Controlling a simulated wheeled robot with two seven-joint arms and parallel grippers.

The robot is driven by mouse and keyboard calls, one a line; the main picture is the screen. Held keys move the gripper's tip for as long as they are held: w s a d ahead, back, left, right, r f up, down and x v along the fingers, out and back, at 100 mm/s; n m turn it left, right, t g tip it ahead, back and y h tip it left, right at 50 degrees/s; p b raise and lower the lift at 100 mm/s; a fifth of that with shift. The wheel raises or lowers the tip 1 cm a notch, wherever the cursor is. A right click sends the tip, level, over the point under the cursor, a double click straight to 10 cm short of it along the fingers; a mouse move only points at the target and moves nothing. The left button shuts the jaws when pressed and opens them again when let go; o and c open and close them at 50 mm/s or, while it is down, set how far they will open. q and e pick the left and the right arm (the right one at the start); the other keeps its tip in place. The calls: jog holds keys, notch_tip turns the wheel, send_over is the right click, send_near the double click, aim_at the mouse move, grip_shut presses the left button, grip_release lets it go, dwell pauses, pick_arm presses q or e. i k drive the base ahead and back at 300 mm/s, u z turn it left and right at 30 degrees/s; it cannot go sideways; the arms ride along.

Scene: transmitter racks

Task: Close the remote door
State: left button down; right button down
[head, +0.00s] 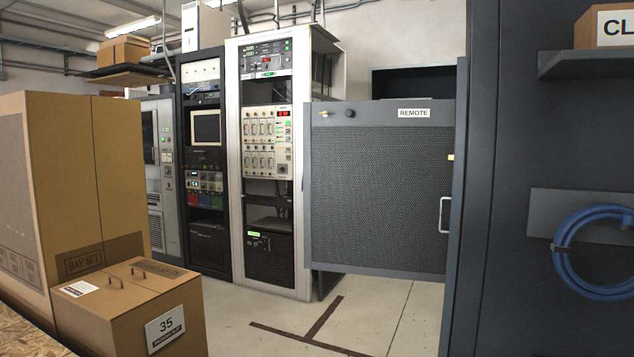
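The remote door (380,185) is a dark grey panel with a perforated mesh face, in the middle right of the head view. It has a white REMOTE label (414,113) near its top edge. A pale upright pull handle (445,215) is near its right edge, and a small knob (349,113) is at its upper left. The door appears to stand out in front of a dark cabinet (412,70), whose top shows behind it. The dark upright at right covers part of its right side, and its hinge is not clear. Neither of my grippers is in view.
Tall cardboard boxes (70,190) and a smaller box marked 35 (135,305) stand at left. Equipment racks (266,150) stand behind. A dark cabinet with a shelf and coiled blue cable (595,255) fills the right. The floor (375,310) below the door is clear.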

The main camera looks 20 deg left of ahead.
aim_at(376, 173)
jog(key=u, duration=0.65)
jog(key=i, duration=3)
jog(key=z, duration=0.4)
